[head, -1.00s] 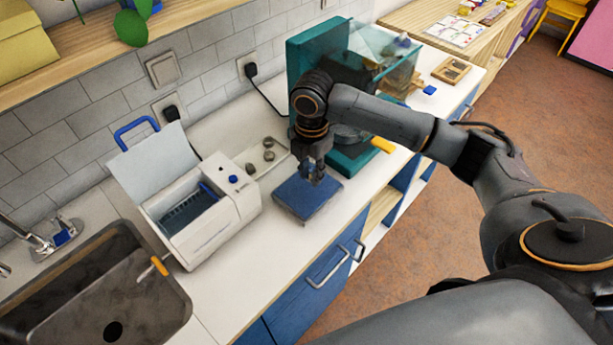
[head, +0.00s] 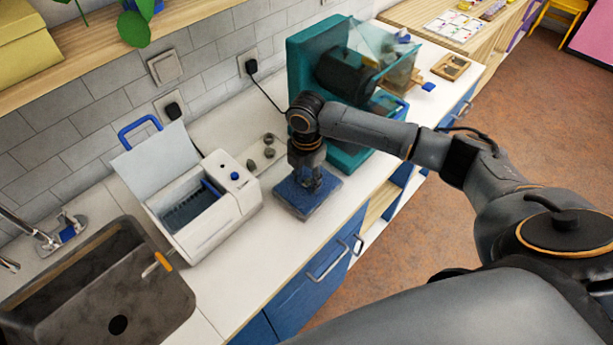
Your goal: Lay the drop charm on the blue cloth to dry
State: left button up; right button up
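The blue cloth (head: 294,200) lies folded flat on the white counter, near its front edge. My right gripper (head: 311,187) points straight down over the cloth, with its fingertips at or just above the surface. The fingers are small and dark against the cloth, so I cannot tell whether they are open or shut, or whether they hold the drop charm. I cannot pick out the drop charm. My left gripper is out of view.
A white tray (head: 256,172) with several small grey pieces lies behind the cloth. A white machine (head: 222,219) with its lid up stands left of it, then a sink (head: 150,313). A teal machine (head: 306,48) stands behind my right arm.

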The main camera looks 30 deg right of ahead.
aim_at(306, 182)
jog(key=shift+r, duration=0.2)
notch_tip(306, 182, up, 12)
jog(key=b, duration=0.2)
jog(key=shift+b, duration=0.4)
dwell(0.3)
